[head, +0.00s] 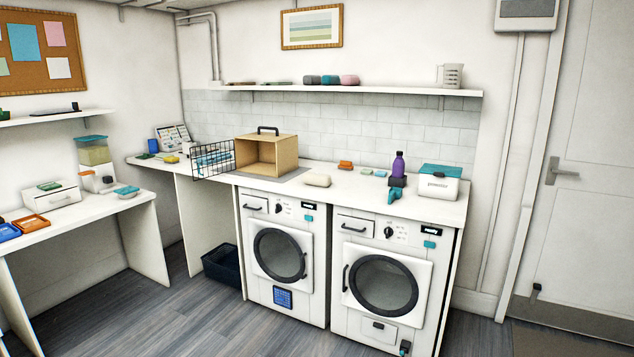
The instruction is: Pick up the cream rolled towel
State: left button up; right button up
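A small cream roll, which looks like the cream rolled towel (317,180), lies on the white counter (345,192) above the gap between the two washing machines. It sits just right of an open tan box with a dark handle (280,140). Its visible side is unobstructed. Neither of my grippers shows in the head view.
On the counter stand a wire basket (213,162), a purple bottle (398,165), a teal spray head (394,196) and a white tub with a teal lid (439,184). A shelf (400,91) hangs above. Grey floor (190,315) is open before the machines (382,280).

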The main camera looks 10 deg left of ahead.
aim_at(316, 180)
jog(key=i+j+z, duration=0.15)
jog(key=i, duration=0.45)
jog(key=i+j+z, duration=0.1)
jog(key=i+j, duration=0.35)
jog(key=i, duration=0.15)
jog(key=i+j+z, duration=0.15)
jog(key=i+j, duration=0.2)
jog(key=i, duration=0.25)
jog(key=i+j+z, duration=0.1)
jog(key=i+j, duration=0.35)
jog(key=i, duration=0.1)
